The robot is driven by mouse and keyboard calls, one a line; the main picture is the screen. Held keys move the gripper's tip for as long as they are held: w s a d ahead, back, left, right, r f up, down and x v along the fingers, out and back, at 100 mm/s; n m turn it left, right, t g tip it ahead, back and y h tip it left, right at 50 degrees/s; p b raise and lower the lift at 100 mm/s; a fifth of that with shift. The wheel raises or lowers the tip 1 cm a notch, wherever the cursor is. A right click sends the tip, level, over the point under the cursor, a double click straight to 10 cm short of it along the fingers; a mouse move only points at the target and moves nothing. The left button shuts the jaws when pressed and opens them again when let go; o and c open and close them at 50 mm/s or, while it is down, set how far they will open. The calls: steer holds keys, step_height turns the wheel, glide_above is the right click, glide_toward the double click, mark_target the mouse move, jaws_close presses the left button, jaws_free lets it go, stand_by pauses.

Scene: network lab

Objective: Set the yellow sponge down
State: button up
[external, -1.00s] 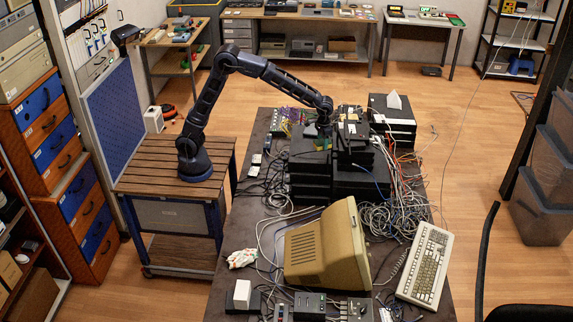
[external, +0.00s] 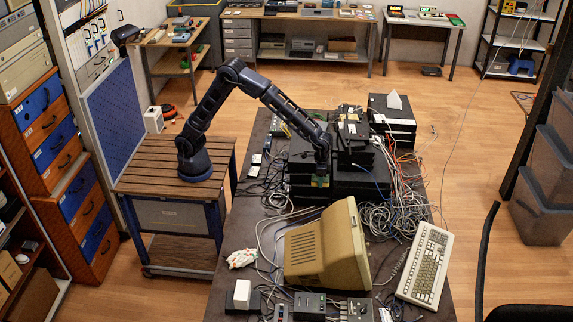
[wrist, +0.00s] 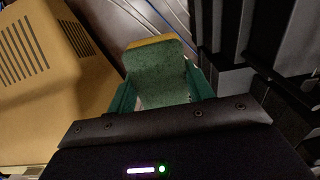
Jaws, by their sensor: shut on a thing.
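The yellow sponge (wrist: 160,68) is between the fingers of my gripper (wrist: 161,90) in the wrist view. Its broad green face is towards the camera, and a yellow strip shows along its far edge. My gripper is shut on it, with one teal finger on each side. In the external view my gripper (external: 320,176) points down beside the stacked black boxes, behind the beige monitor. The sponge is only a small patch of colour there. I cannot tell whether its lower end touches anything.
The beige monitor (external: 321,249) stands close in front, filling the left of the wrist view. Stacked black boxes (external: 307,163) stand close behind. Tangled cables (external: 393,216) lie to the right on the dark table. A keyboard (external: 425,266) lies at the right edge.

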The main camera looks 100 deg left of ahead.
step_height(320, 180, down, 24)
steer(key=shift+f, duration=0.15)
stand_by(0.7)
steer(key=o, duration=0.9)
steer(key=shift+f, duration=0.15)
